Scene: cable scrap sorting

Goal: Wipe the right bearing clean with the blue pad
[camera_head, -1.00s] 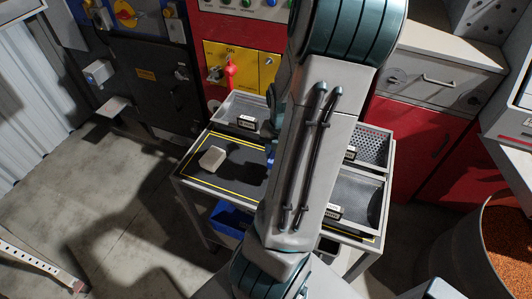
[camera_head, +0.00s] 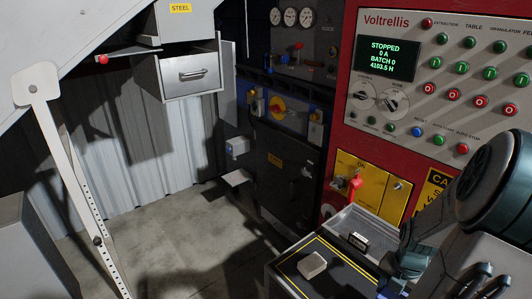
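I cannot make out the blue pad or the right bearing in this view. A small blue patch shows at the bottom edge, beside my arm, too cut off to identify. My arm fills the lower right corner, and its gripper is not in view. Part of the work table and whatever lies to its right is hidden behind the arm or outside the frame.
A pale block (camera_head: 312,264) lies on a dark, yellow-lined mat (camera_head: 296,272) on the table. A metal tray (camera_head: 350,222) is behind it. The red control panel (camera_head: 402,18) reads STOPPED. A steel drawer (camera_head: 190,74) hangs upper left. Concrete floor (camera_head: 180,232) is open at left.

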